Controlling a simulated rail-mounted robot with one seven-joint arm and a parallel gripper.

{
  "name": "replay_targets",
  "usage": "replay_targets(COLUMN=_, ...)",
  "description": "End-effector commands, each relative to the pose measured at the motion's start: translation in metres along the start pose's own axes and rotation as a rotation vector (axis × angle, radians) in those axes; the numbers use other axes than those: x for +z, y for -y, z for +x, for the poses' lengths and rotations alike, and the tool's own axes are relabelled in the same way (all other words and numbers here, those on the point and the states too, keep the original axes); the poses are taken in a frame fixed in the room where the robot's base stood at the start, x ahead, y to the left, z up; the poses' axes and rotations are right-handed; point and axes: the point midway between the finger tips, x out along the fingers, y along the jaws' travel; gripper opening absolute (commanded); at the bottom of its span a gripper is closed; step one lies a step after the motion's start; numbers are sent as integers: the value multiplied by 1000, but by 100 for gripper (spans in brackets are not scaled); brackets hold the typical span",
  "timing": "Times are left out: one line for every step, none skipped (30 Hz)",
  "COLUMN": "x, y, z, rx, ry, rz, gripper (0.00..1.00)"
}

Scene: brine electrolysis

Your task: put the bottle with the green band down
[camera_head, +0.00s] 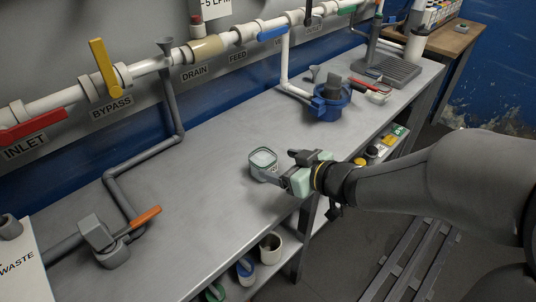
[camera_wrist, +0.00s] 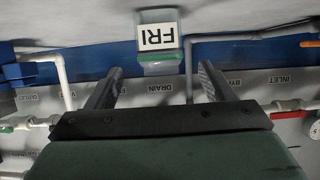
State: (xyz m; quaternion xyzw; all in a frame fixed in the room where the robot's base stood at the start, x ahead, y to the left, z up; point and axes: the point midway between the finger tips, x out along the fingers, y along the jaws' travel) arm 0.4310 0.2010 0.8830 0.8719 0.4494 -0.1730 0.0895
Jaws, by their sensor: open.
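The bottle with the green band (camera_head: 263,158) stands on the grey bench near its front edge. In the head view I see its pale, squarish top. The wrist view is upside down and shows the bottle (camera_wrist: 158,56) with its green band and a white label reading FRI. My gripper (camera_head: 270,174) is right beside the bottle, on its front-right side. In the wrist view the two fingers of my gripper (camera_wrist: 161,67) are spread wide, with gaps on both sides of the bottle. The bottle's base is partly hidden by my gripper in the head view.
White pipes with a yellow valve handle (camera_head: 104,68) and a red one (camera_head: 32,131) run along the back wall. A grey valve with an orange handle (camera_head: 145,217) stands at left. A blue device (camera_head: 331,103) stands further right. The middle of the bench is clear.

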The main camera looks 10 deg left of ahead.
Motion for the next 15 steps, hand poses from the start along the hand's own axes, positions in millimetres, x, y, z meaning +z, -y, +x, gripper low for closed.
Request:
replay_targets(x=-2, y=0, z=-10, rx=3, ry=1, rz=0, gripper=76)
replay_targets(x=-2, y=0, z=-14, rx=3, ry=0, rz=0, gripper=76)
replay_targets(x=-2, y=0, z=-19, rx=1, ry=0, rz=-1, gripper=76)
replay_targets(x=-2, y=0, z=-22, rx=1, ry=0, rz=0, gripper=76)
replay_targets(x=-1, y=0, z=-24, rx=1, ry=0, rz=1, gripper=76)
replay_targets(x=-1, y=0, z=-27, rx=1, ry=0, rz=1, gripper=76)
replay_targets(x=0, y=0, z=-28, rx=1, ry=1, rz=0, gripper=76)
replay_targets(x=0, y=0, z=-29, rx=0, ry=1, rz=0, gripper=76)
replay_targets(x=0, y=0, z=-30, rx=0, ry=1, rz=0, gripper=76)
replay_targets(x=0, y=0, z=-30, rx=0, ry=1, rz=0, gripper=76)
replay_targets(x=0, y=0, z=-30, rx=0, ry=1, rz=0, gripper=76)
replay_targets(x=1, y=0, z=-30, rx=3, ry=2, rz=0, gripper=76)
replay_targets(x=1, y=-2, z=-30, rx=11, ry=4, rz=0, gripper=76)
replay_targets(x=2, y=-5, z=-31, rx=27, ry=9, rz=0, gripper=76)
replay_targets(x=3, y=-13, z=-33, rx=64, ry=22, rz=1, gripper=76)
